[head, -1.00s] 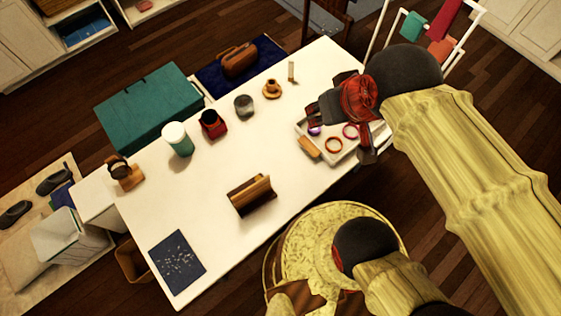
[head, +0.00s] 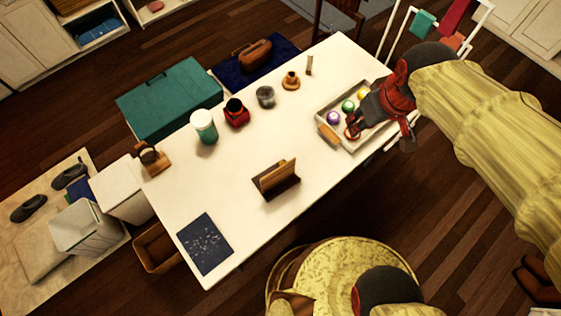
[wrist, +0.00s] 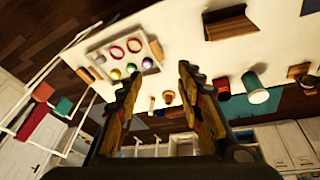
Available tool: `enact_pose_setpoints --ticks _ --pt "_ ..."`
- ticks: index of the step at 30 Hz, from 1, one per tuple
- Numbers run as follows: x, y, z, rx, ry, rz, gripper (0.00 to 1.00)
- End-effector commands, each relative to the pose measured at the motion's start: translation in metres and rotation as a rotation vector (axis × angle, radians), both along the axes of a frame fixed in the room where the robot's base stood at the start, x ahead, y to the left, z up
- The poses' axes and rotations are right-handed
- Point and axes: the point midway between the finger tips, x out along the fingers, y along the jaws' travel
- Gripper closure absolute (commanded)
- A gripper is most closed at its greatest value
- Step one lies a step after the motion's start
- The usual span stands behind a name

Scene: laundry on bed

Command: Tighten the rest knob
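I cannot tell for sure which part is the rest knob. A wooden rest-like stand (head: 276,180) sits near the middle of the white table (head: 225,195), its knob not distinguishable. A small wooden stand with a dark round part (head: 150,158) is at the table's left end. My gripper (head: 380,136) is over the right side of the tray, well away from both stands. In the wrist view my gripper (wrist: 158,72) has its fingers apart with nothing between them. A wooden stand also shows in the wrist view (wrist: 230,24).
A tray (head: 342,145) holds coloured balls and rings. A green-and-white cup (head: 204,127), red item (head: 236,113), grey jar (head: 265,97) and small wooden piece (head: 291,81) line the far edge. A dark speckled mat (head: 205,244) lies front left. Bare tabletop surrounds the middle stand.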

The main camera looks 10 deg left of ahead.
Motion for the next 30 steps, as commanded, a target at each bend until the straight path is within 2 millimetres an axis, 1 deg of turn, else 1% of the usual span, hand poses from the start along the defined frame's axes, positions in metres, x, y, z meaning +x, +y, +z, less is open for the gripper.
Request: enact_pose_setpoints --ticks 1,3,5,6,8,9,11,12,15,18,22,25,30 --pt "0.014 0.018 -0.018 -0.024 0.035 0.089 0.63" --pt "0.032 0.041 -0.042 -0.055 0.067 0.209 0.63" --pt "0.044 0.061 -0.065 -0.081 0.093 0.314 0.63" --pt "0.05 0.075 -0.082 -0.097 0.111 0.384 0.63" --pt "0.058 0.096 -0.109 -0.121 0.135 0.488 0.63" --pt "0.061 0.11 -0.128 -0.136 0.152 0.558 0.63" --pt "0.063 0.13 -0.159 -0.159 0.178 0.665 0.63" --pt "0.062 0.143 -0.18 -0.172 0.193 0.733 0.63" --pt "0.057 0.168 -0.226 -0.2 0.223 0.879 0.63" --pt "0.051 0.184 -0.257 -0.218 0.241 0.978 0.63" --pt "0.044 0.195 -0.283 -0.231 0.256 1.057 0.63" --pt "0.041 0.199 -0.294 -0.236 0.262 1.088 0.63" --pt "0.039 0.2 -0.31 -0.239 0.265 1.099 0.63"
